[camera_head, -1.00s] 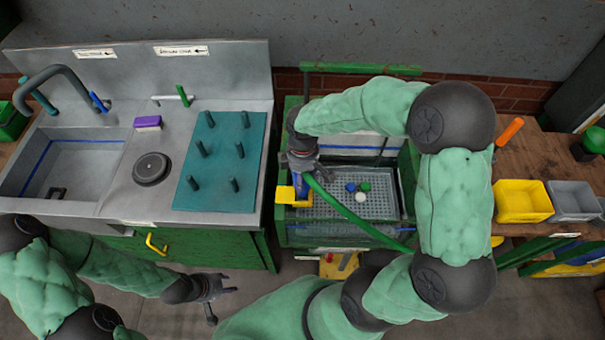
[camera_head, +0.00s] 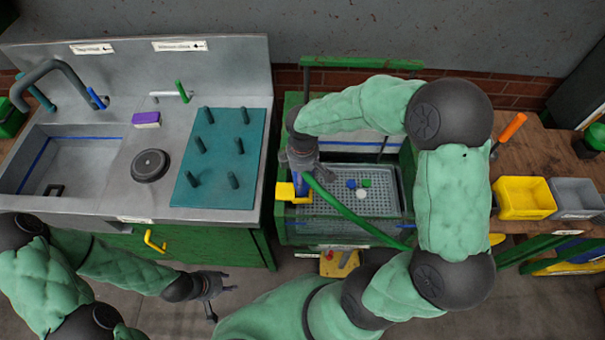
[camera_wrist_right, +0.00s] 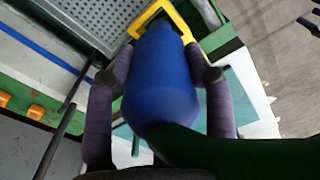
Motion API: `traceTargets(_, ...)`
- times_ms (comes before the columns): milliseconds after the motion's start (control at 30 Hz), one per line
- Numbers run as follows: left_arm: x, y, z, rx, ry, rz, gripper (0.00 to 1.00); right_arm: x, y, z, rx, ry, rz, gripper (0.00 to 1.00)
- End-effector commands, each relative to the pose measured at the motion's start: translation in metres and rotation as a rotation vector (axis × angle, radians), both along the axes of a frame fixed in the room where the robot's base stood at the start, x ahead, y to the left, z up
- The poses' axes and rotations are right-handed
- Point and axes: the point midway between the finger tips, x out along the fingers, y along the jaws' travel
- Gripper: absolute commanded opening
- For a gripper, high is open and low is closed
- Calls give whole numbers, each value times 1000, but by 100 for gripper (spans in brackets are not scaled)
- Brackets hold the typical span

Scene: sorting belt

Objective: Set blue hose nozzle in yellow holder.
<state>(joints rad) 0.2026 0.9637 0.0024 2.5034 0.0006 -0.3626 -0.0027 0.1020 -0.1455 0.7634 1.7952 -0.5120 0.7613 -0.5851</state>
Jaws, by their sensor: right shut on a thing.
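The blue hose nozzle (camera_head: 302,188) stands roughly upright at the left edge of the wash basin, with a green hose (camera_head: 345,212) running from its top. My right gripper (camera_head: 303,170) is shut on the nozzle, which also fills the middle of the right wrist view (camera_wrist_right: 160,85) between the two fingers. The yellow holder (camera_head: 286,192) is right beside the nozzle; in the right wrist view the yellow holder (camera_wrist_right: 181,20) frames the nozzle's far end. How deep the nozzle sits in it is hidden. My left gripper (camera_head: 222,297) is open and empty before the sink cabinet.
The green-framed basin holds a grey perforated tray (camera_head: 330,207) with small blue, green and white pieces. A teal peg board (camera_head: 219,160) lies on the steel counter to the left. Yellow (camera_head: 524,198) and grey bins (camera_head: 573,199) stand on the right bench.

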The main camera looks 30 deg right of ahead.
Motion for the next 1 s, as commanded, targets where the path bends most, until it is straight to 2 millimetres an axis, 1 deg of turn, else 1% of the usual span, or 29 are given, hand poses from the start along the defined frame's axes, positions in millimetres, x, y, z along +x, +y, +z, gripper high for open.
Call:
traceTargets(633, 0, 0, -17, 0, 0, 0, 40, 0, 0, -23, 0, 0, 0, 30)
traceTargets(1000, 0, 0, -18, 0, 0, 0, 40, 0, 0, -25, 0, 0, 0, 30)
